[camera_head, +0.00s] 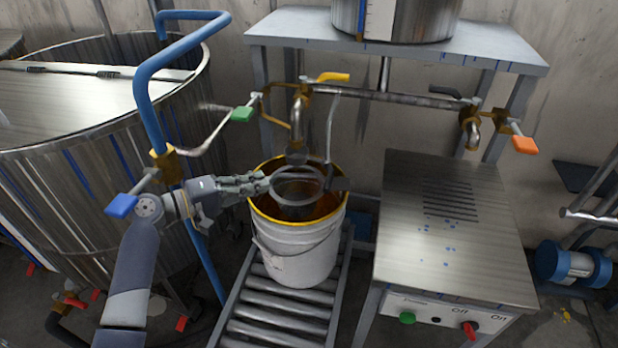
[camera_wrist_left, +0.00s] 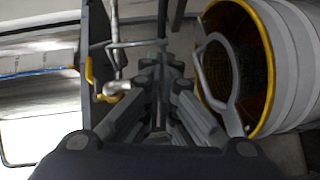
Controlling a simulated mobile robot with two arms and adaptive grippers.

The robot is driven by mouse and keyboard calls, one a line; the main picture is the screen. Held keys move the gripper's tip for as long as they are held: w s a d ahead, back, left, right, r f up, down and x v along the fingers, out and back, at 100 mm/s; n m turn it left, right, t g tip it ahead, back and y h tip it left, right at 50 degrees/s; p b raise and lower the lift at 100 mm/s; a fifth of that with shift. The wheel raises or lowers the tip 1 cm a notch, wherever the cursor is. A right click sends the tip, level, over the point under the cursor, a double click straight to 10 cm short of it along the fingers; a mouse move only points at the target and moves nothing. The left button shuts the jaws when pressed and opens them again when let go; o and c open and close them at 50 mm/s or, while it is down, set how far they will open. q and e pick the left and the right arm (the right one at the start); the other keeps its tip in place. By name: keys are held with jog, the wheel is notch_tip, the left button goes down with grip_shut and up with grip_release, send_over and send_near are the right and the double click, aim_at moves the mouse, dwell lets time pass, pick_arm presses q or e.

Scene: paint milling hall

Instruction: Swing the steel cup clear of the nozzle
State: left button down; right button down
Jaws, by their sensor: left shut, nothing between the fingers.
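The steel cup (camera_head: 297,203) hangs in the mouth of the white bucket, below the nozzle (camera_head: 297,152). A thin bent rod (camera_head: 330,135) runs down beside it from the pipe. In the left wrist view the cup's round rim (camera_wrist_left: 204,45) shows to the right of the fingers, over the bucket. My left gripper (camera_head: 264,181) is shut and empty, its fingertips close to the left side of the cup's rim; I cannot tell whether they touch. It also shows in the left wrist view (camera_wrist_left: 164,68). My right gripper is not in view.
The white bucket (camera_head: 295,262) with a yellow rim stands on a roller conveyor (camera_head: 275,327). A blue-railed steel vat (camera_head: 60,180) is at left, a steel cabinet (camera_head: 440,255) at right. Valves with yellow (camera_head: 333,77), green (camera_head: 242,114) and orange (camera_head: 524,145) handles sit around the pipe.

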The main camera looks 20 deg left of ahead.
pick_arm(q)
jog(key=s+d+p+x, duration=0.1)
jog(key=x, duration=0.5)
jog(key=s+d+p+x, duration=0.1)
jog(key=p+x, duration=0.1)
jog(key=x, duration=0.4)
jog(key=shift+w+d+f, duration=0.3)
jog(key=shift+d+f, duration=0.05)
jog(key=shift+d, duration=0.15)
jog(key=shift+s+d+n+t+y+p, duration=0.1)
jog(key=shift+d+n+t+y+p, duration=0.15)
jog(key=shift+y, duration=0.25)
